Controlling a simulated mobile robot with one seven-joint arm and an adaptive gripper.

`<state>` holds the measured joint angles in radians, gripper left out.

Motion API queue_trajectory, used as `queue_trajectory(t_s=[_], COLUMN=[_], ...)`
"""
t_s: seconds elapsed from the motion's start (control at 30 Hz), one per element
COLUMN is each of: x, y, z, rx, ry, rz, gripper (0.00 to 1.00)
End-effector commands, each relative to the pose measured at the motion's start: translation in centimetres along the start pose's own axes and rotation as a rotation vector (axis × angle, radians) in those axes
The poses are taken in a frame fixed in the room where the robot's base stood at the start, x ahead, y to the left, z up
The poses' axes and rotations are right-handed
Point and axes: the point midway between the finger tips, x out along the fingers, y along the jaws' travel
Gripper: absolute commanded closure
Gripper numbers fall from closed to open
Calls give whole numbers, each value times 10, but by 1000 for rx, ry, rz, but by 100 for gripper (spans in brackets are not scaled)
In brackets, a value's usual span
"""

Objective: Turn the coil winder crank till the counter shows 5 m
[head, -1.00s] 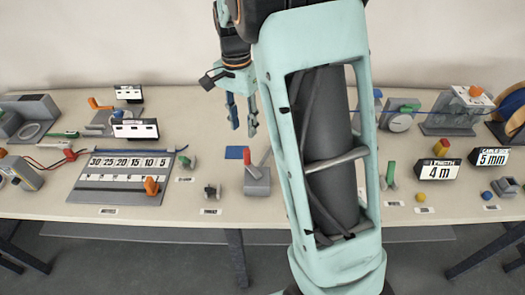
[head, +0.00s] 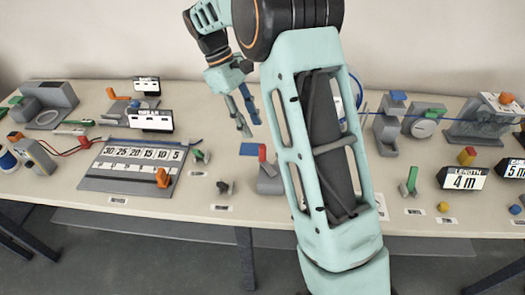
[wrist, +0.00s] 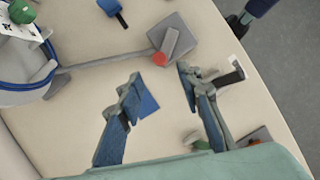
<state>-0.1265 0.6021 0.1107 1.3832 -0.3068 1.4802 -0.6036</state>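The length counter (head: 465,178) reads 4 m, at the right of the bench in the head view. A red-tipped lever on a grey base (head: 270,181) stands near the bench middle; it also shows in the wrist view as a red knob (wrist: 159,59). A grey bar runs from that base to a white round part with blue cable (wrist: 22,75), probably the winder. My arm hides most of that part in the head view, and I cannot make out its crank for sure. My gripper (head: 246,130) is open and empty above the bench; its fingers (wrist: 157,82) show apart in the wrist view.
A flat blue square (head: 253,149) lies below my gripper. A number board (head: 130,164) with an orange slider lies left. A green-handled lever (head: 410,181) and a second counter (head: 512,169) stand right.

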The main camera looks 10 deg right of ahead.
Motion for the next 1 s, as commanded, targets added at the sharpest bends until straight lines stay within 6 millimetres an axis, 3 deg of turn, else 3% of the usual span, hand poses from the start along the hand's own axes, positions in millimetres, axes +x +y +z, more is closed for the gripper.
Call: queue_trajectory(t_s=[0.5, 0.93, 1.0], x=[88, 100, 100], y=[0, 0, 0], z=[1, 0, 0], rx=[5, 6, 6], ry=[0, 1, 1], rz=[-2, 0, 0], gripper=[67, 67, 72])
